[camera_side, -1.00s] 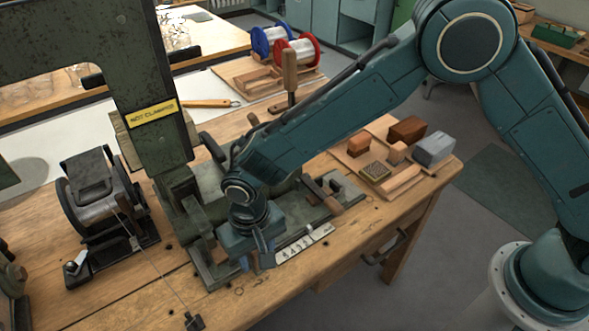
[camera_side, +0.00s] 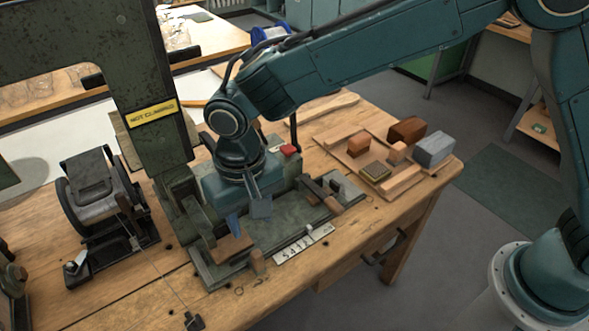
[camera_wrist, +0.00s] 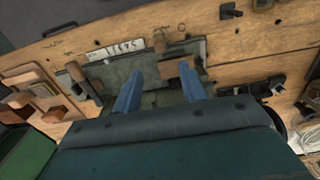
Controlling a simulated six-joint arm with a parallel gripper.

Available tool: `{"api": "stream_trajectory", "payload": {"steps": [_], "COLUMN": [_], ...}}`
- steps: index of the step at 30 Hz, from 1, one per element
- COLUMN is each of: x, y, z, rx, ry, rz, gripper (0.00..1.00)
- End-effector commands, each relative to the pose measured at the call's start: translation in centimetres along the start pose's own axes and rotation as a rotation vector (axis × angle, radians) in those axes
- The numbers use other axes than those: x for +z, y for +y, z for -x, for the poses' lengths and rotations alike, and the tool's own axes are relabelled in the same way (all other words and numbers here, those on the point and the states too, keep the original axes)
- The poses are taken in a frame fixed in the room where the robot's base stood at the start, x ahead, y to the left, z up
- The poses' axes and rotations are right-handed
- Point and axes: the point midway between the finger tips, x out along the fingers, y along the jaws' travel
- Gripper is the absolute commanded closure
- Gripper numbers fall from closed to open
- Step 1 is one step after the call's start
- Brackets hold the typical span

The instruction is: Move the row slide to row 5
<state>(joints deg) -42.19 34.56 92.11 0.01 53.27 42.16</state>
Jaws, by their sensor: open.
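My gripper (camera_side: 248,215) is open over the grey-green fixture plate (camera_side: 282,232), behind a flat wooden block (camera_side: 232,247) and an upright wooden peg (camera_side: 257,262). No label shows which part is the row slide. A pale numbered strip (camera_side: 303,244) lies along the plate's front edge, with a small light knob (camera_side: 309,228) at it; the digits are too small to read surely. In the wrist view my two blue fingers (camera_wrist: 162,80) are apart with nothing between them. The wooden block (camera_wrist: 173,68), the peg (camera_wrist: 159,41) and the numbered strip (camera_wrist: 116,49) lie beyond them.
A green upright post (camera_side: 150,90) with a "NOT CLAMPED" label (camera_side: 152,112) stands close left of my gripper. A winding reel (camera_side: 95,195) is farther left. A wooden tray (camera_side: 350,155) of blocks is at right. Bare bench lies in front of the plate.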

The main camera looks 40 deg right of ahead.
Motion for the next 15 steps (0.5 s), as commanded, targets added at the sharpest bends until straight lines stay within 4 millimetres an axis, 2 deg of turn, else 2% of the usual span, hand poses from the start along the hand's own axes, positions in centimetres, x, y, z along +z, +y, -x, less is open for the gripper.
{"api": "stream_trajectory", "payload": {"steps": [5, 7, 11, 15], "x": [0.0, 0.0, -0.2, -0.7], "y": [0.0, 0.0, 0.4, 1.5], "z": [0.0, 0.0, -0.6, -2.2], "rx": [0.000, 0.000, -0.007, -0.036], "ry": [0.000, 0.000, -0.009, -0.040], "rz": [0.000, -0.001, -0.015, -0.064], "gripper": [0.58, 0.71, 0.71, 0.71]}}
